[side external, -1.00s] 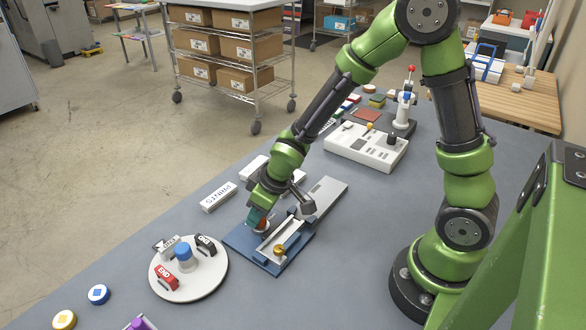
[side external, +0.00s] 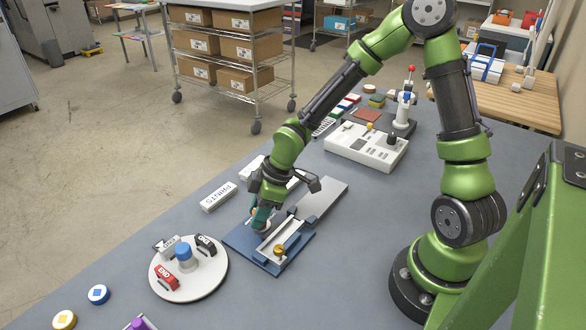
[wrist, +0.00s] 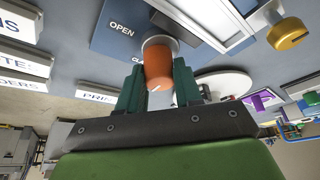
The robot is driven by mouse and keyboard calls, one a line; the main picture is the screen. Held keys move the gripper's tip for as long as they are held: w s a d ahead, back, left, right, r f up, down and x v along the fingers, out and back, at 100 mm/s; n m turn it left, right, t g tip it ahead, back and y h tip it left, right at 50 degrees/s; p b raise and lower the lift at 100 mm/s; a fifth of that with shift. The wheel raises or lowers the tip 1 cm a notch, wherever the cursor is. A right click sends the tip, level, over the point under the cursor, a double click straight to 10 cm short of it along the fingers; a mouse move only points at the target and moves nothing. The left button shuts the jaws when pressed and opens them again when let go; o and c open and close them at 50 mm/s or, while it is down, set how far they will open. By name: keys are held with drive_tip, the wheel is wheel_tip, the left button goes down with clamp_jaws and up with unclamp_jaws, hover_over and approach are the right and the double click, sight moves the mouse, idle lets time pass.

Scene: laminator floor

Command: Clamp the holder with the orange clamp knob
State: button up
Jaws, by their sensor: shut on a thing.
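The orange clamp knob (wrist: 158,66) sits between the two teal fingers of my gripper (wrist: 158,85) in the wrist view. The gripper is shut on it. A white mark shows on the knob's end, and a pale round collar is at its base. The knob stands on a blue base plate (wrist: 105,38), with "OPEN" printed beside it and a second label partly hidden by the knob. In the side external view my gripper (side external: 260,216) is at the base plate's (side external: 238,240) left corner and mostly hides the knob. The pale-framed holder (side external: 267,246) lies on the base plate.
A yellow knob (side external: 279,250) stands at the holder's near end. A grey flat plate (side external: 323,198) extends behind the base. A white round turntable (side external: 207,287) with labelled blocks is to the left. A white "PRINTS" block (side external: 218,197) lies behind it.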

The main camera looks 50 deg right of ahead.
idle(0.3)
drive_tip(key=o, duration=1)
drive_tip(key=shift+o, duration=0.2)
drive_tip(key=v, duration=1.6)
drive_tip(key=shift+r, duration=0.4)
drive_tip(key=shift+s, duration=0.1)
